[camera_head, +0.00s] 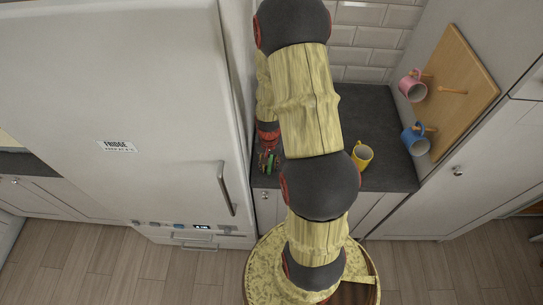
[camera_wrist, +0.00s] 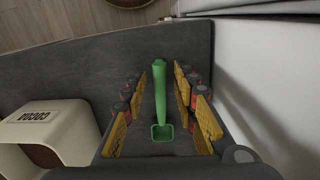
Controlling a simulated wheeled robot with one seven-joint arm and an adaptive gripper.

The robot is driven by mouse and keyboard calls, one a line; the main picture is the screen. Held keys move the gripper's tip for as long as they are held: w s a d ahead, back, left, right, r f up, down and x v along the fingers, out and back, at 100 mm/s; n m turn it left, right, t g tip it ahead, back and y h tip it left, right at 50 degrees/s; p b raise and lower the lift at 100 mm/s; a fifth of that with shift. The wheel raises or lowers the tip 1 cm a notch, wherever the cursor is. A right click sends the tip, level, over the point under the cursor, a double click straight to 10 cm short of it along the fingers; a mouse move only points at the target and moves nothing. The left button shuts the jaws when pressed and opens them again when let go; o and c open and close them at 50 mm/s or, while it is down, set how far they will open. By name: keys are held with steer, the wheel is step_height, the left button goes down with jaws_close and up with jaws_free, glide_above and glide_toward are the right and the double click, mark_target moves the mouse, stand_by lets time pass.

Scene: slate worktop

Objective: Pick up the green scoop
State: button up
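The green scoop (camera_wrist: 161,97) lies on the slate worktop (camera_wrist: 60,77) in the wrist view, its handle pointing up the picture and its small square cup towards the bottom. My gripper (camera_wrist: 167,88) is open around it, one yellow-padded finger on each side, with a gap between each finger and the scoop. In the head view my gripper (camera_head: 268,161) is low over the worktop's left end, close to the fridge. My arm hides much of the worktop there, and I cannot make out the scoop clearly.
A cream container marked COCOA (camera_wrist: 62,130) stands left of my gripper. The white fridge (camera_head: 150,90) side is close on the right in the wrist view. A yellow mug (camera_head: 362,156) stands right of my arm; pink (camera_head: 413,88) and blue (camera_head: 415,140) mugs hang on a wooden rack (camera_head: 462,85).

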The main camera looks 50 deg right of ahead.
steer(key=c, duration=0.6)
jaws_close()
steer(key=shift+r, duration=0.15)
